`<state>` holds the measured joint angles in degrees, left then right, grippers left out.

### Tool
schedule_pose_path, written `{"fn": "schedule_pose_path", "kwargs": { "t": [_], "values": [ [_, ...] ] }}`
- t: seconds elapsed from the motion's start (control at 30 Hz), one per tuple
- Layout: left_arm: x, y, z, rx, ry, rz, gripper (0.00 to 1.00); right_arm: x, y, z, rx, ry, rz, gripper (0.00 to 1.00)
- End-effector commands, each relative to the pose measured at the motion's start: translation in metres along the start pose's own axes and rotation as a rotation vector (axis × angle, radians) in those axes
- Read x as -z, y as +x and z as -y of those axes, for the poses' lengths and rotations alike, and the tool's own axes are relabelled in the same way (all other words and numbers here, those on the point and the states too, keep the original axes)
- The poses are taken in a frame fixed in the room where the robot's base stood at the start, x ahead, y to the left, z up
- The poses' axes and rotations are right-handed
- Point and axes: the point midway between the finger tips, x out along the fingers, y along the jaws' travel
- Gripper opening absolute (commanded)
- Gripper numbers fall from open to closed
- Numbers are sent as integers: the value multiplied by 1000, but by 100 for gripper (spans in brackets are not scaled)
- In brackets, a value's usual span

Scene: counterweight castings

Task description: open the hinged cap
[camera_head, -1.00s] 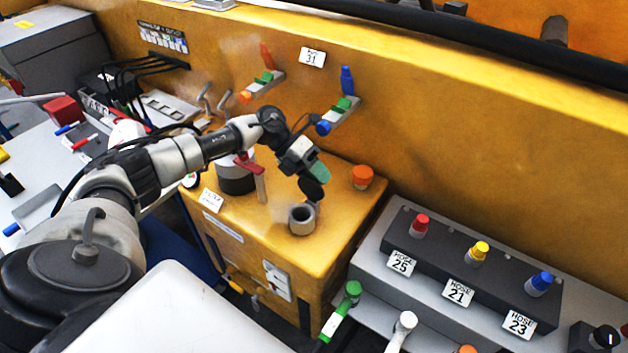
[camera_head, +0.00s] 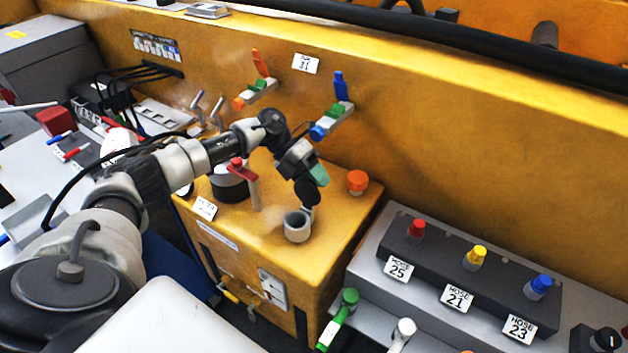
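A short grey cylindrical neck (camera_head: 297,229) stands on top of the yellow casting (camera_head: 270,250), its round top showing dark inside a lighter rim. My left gripper (camera_head: 307,205) comes down from above, just behind the neck's far rim. Its dark end overlaps the rim in the picture; I cannot tell whether they touch. The fingers are small and dark, so their opening does not show. No separate hinged cap can be made out clearly; a dark rounded shape at the gripper's end may be part of it or of the gripper. My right gripper is out of view.
A red-handled lever (camera_head: 246,180) stands left of the neck, and an orange knob (camera_head: 357,182) behind right. A blue-and-green valve handle (camera_head: 338,108) sticks out from the yellow wall above. Red, yellow and blue hose fittings (camera_head: 474,257) line a dark block at right.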

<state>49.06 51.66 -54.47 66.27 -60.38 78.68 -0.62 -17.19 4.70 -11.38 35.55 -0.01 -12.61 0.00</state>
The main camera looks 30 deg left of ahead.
Motion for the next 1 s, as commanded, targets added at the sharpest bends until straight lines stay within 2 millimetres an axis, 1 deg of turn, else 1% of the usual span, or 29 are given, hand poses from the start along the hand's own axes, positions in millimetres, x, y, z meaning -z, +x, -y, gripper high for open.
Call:
{"fn": "schedule_pose_path", "kwargs": {
  "t": [0.3, 0.43, 0.57, 0.8, 0.9, 1.0],
  "values": [
    [0, 0, 0, 0, 0, 0, 52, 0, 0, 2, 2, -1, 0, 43],
    [0, -9, -2, -1, 0, 2, 52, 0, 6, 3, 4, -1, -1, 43],
    [0, -30, -4, -2, 1, 4, 52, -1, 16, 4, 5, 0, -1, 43],
    [-1, -78, -3, -1, 0, 4, 52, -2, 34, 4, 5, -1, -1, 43],
    [-1, -93, -2, 0, 1, 3, 52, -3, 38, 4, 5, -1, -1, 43],
    [-1, -103, -1, 0, 1, 2, 52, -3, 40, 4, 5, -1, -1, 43]
  ]
}}
